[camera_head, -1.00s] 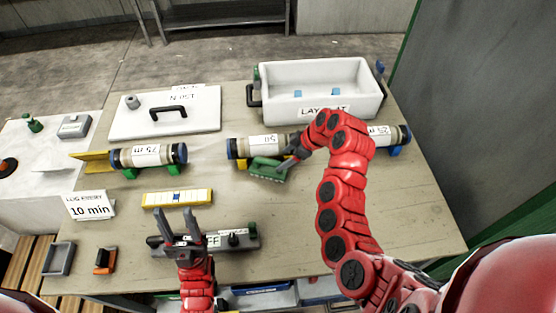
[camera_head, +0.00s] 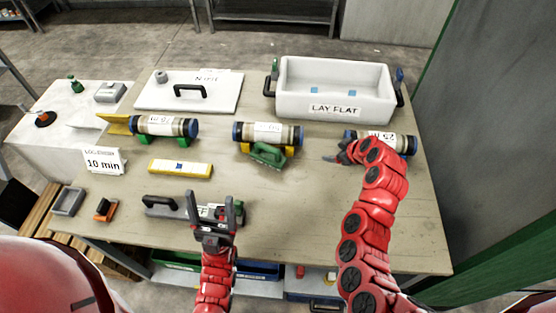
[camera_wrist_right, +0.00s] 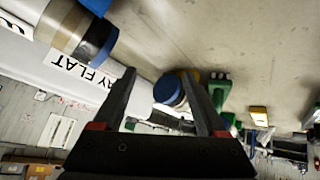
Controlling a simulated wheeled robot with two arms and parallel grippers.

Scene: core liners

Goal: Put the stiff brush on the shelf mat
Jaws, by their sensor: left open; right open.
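A green block-shaped thing, which looks like the stiff brush (camera_head: 268,155), lies against the front of the middle core liner (camera_head: 285,134). In the right wrist view it shows as a green shape (camera_wrist_right: 219,92) beyond the fingers. My right gripper (camera_head: 335,157) is open and empty over the table, to the right of the brush and apart from it, near the right core liner (camera_head: 400,144). My left gripper (camera_head: 216,203) is open in front of the grey tool with a black handle (camera_head: 160,202), which it partly hides. I cannot make out the shelf mat.
A white trough (camera_head: 335,108) marked LAY FLAT stands at the back right, and a white lid (camera_head: 155,97) at the back left. A yellow level (camera_head: 181,168) lies left of centre. Bins (camera_head: 260,270) sit under the table's front edge. The table's right front is clear.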

